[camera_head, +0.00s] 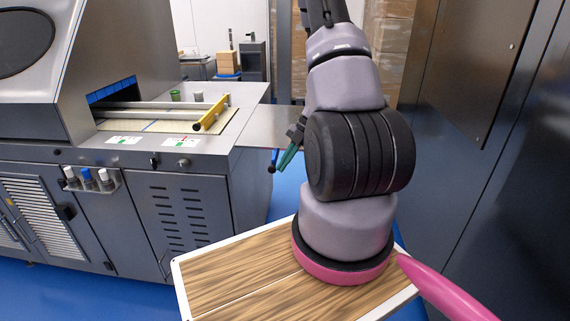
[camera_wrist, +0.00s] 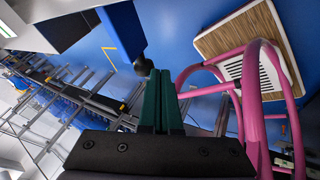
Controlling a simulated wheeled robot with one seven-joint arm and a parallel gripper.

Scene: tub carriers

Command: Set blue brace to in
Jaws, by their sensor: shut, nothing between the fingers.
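My gripper (camera_head: 283,163) has dark green fingers, shut together and empty. It hangs beside the right end of the grey machine, above the blue floor. A small dark round knob (camera_head: 271,169) on a short blue-looking rod is just left of the fingertips. In the wrist view the knob (camera_wrist: 143,65) is just beyond and left of the shut fingertips (camera_wrist: 160,74); I cannot tell whether they touch. This rod may be the blue brace, but most of it is too small or hidden to be sure. Its in or out position is unclear.
The grey machine (camera_head: 205,185) fills the left, with a yellow bar (camera_head: 211,113) and white rails on its deck. Small bottles (camera_head: 88,177) sit in a rack on its front. A dark cabinet (camera_head: 468,110) stands close on the right. Blue floor is clear between them.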

